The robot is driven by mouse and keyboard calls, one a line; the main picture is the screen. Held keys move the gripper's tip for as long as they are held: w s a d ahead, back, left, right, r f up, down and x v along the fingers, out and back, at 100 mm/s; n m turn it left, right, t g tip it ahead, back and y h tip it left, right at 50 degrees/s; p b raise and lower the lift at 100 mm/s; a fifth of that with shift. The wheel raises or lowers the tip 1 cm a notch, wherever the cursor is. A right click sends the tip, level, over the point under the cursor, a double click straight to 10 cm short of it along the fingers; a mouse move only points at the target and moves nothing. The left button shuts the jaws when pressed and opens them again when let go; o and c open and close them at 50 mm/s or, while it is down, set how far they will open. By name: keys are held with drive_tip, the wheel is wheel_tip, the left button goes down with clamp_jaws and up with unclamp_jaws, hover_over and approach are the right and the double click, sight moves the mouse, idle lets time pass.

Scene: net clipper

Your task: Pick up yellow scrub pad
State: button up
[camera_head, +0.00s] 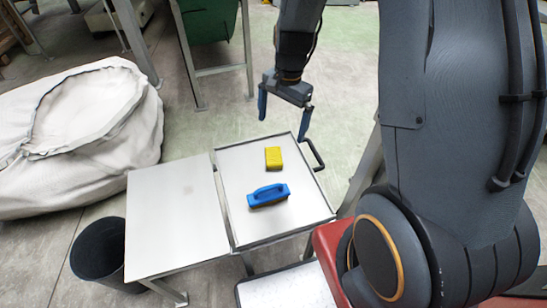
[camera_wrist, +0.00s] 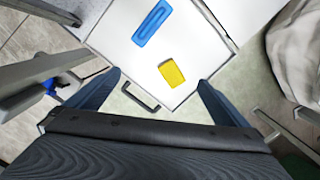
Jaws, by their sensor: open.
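The yellow scrub pad (camera_head: 273,158) lies flat on a white tray-like table top (camera_head: 235,162), near its far edge. It also shows in the wrist view (camera_wrist: 171,73), ahead of the fingers and between their lines. My gripper (camera_head: 284,113) is open and empty, with blue fingers spread wide. It hangs above and beyond the far edge of the table top, apart from the pad. In the wrist view both fingers (camera_wrist: 160,84) show on either side.
A blue handled brush or scrubber (camera_head: 268,195) lies nearer than the pad. A plain pale table (camera_head: 178,215) adjoins on the left. A black handle (camera_head: 314,155) sticks out from the right edge. A dark bin (camera_head: 98,250) and large white sack (camera_head: 80,125) stand left.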

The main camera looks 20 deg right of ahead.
sight(274, 155)
drive_tip(key=w+f+m, duration=0.3)
drive_tip(key=f, duration=0.2)
drive_tip(key=w+d+f+m, duration=0.1)
drive_tip(key=w+f+m, duration=0.2)
drive_tip(key=f, duration=0.2)
drive_tip(key=w+d+f+m, duration=0.1)
drive_tip(key=w+f+m, duration=0.1)
drive_tip(key=f, duration=0.4)
drive_tip(key=shift+w+m+p, duration=0.35)
drive_tip(key=shift+w+m, duration=0.05)
drive_tip(key=shift+m, duration=0.4)
drive_tip(key=shift+a+f+p, duration=0.25)
drive_tip(key=shift+f, duration=1.05)
drive_tip(key=shift+a+f+p, duration=0.25)
drive_tip(key=shift+f, duration=1)
drive_tip(key=shift+a+f+p, duration=0.25)
drive_tip(key=shift+f, duration=1.05)
drive_tip(key=shift+c, duration=0.3)
drive_tip(key=c, duration=1.1)
drive_tip(key=shift+r, duration=0.15)
drive_tip(key=shift+c, duration=0.2)
wheel_tip(274, 155, up, 10)
drive_tip(key=b, duration=0.1)
